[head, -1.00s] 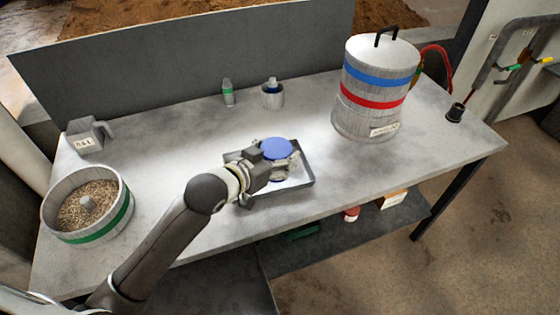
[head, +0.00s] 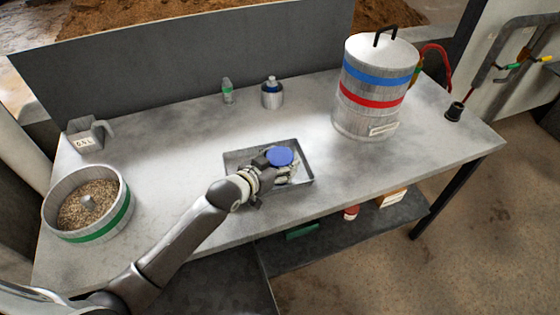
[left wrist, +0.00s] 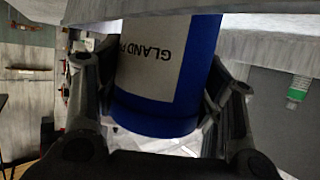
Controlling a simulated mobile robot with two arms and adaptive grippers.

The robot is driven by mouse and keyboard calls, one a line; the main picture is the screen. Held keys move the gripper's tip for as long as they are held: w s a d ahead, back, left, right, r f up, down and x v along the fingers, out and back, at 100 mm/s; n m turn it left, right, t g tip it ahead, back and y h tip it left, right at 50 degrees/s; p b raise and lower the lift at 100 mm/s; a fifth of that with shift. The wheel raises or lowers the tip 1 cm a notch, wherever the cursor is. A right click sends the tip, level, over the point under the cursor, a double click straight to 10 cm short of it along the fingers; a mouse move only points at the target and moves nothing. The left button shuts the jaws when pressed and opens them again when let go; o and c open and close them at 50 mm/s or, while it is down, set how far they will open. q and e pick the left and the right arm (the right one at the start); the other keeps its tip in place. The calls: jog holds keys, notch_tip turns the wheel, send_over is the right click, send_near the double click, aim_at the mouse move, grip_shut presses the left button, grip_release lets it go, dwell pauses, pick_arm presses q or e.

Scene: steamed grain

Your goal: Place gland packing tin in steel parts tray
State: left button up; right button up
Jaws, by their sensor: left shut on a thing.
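The gland packing tin (head: 280,156) is blue with a pale label and shows its round blue top in the head view. In the left wrist view the tin (left wrist: 165,65) sits between both fingers, its label reading "GLAND P". My left gripper (head: 272,165) is shut on the tin, over the steel parts tray (head: 309,165). The tray is a shallow grey rectangle on the bench. The tin's lower end is hidden in the head view, so I cannot tell whether it touches the tray floor. My right gripper is not in view.
A striped steel drum (head: 372,92) stands at the back right. A round bin of grain (head: 88,205) and a grey scoop (head: 85,135) are at the left.

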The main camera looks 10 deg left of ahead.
pick_arm(q)
jog(key=o, duration=1.2)
jog(key=shift+f, duration=0.1)
jog(key=shift+o, duration=0.2)
jog(key=shift+s+r, duration=0.15)
jog(key=shift+r, duration=0.05)
jog(key=v, duration=1.1)
jog(key=shift+s+a+r, duration=0.15)
jog(key=shift+s+a, duration=0.05)
jog(key=shift+s, duration=0.05)
